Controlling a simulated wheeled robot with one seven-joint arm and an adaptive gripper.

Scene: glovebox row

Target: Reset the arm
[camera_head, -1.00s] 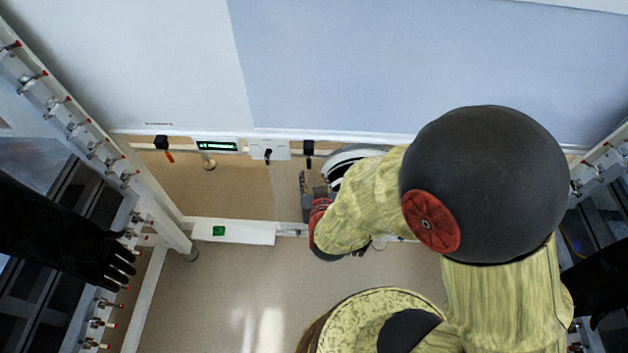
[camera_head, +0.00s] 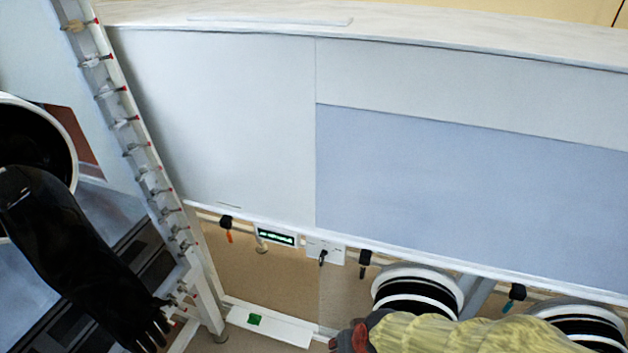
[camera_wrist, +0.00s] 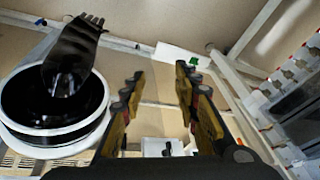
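My gripper (camera_wrist: 158,90) shows in the wrist view with its two fingers spread apart and nothing between them. Beyond the gap are a beige surface and a white rail. In the head view my yellow-covered arm (camera_head: 455,335) reaches in at the bottom right. Its end (camera_head: 358,340) is dark and red at the bottom edge. The fingers cannot be made out in that view.
A black glove (camera_wrist: 75,45) hangs from a white-ringed port (camera_wrist: 50,140) left of my gripper. In the head view are two ringed ports (camera_head: 418,275), a black glove (camera_head: 70,240) at left, a valve-lined post (camera_head: 140,150) and a small display (camera_head: 276,236).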

